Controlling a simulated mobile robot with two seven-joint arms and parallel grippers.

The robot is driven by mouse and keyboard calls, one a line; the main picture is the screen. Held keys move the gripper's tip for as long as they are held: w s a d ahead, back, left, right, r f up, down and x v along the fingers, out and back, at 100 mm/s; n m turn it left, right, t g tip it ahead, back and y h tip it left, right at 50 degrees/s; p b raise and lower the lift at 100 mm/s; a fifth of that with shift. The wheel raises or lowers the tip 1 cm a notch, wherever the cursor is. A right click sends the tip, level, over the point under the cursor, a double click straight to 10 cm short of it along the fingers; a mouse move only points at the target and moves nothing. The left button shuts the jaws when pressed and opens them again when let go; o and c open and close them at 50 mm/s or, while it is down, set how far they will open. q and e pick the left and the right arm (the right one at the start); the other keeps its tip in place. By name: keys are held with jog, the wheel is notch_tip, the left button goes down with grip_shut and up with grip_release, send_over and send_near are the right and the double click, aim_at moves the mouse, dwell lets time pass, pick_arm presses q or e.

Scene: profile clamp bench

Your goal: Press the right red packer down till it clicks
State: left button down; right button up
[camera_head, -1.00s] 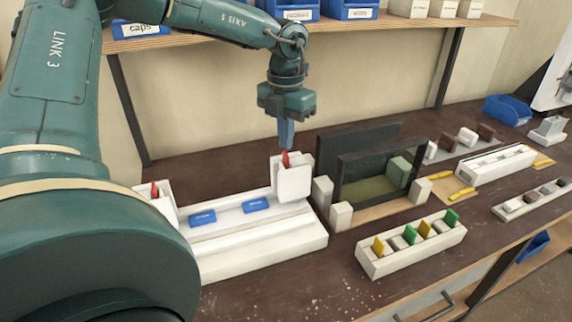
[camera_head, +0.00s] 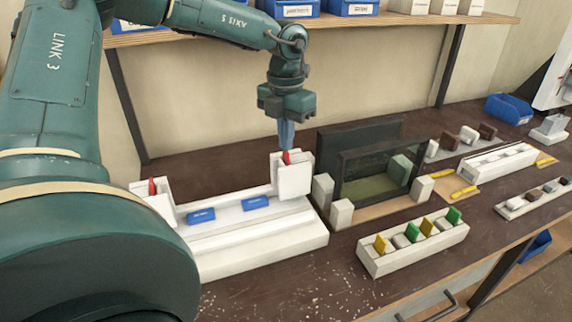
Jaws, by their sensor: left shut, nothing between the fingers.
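The right red packer (camera_head: 286,158) shows as a small red piece at the top of the right white block (camera_head: 294,182) on the white profile bench (camera_head: 262,241). My left gripper (camera_head: 287,146) points down with its blue fingers shut and empty. Its fingertips are right above the red packer and partly cover it; I cannot tell whether they touch. Another red packer (camera_head: 152,187) stands in the left white block (camera_head: 160,204). Two blue pieces (camera_head: 202,215) (camera_head: 256,202) lie on the bench between the blocks. My right gripper is not in view.
A dark frame (camera_head: 378,168) with grey blocks stands just right of the bench. A white rack (camera_head: 412,246) with yellow and green pieces sits in front. A shelf (camera_head: 375,21) with blue bins runs above, behind my arm. Bare brown table shows at the front.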

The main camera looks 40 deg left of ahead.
pick_arm(q)
jog(key=shift+f+b, duration=0.5)
jog(key=shift+b, duration=0.05)
dwell(0.4)
jog(key=shift+r, duration=0.1)
jog(key=shift+r+p, duration=1.9)
jog(key=shift+r, duration=1.6)
jog(key=shift+f, duration=0.1)
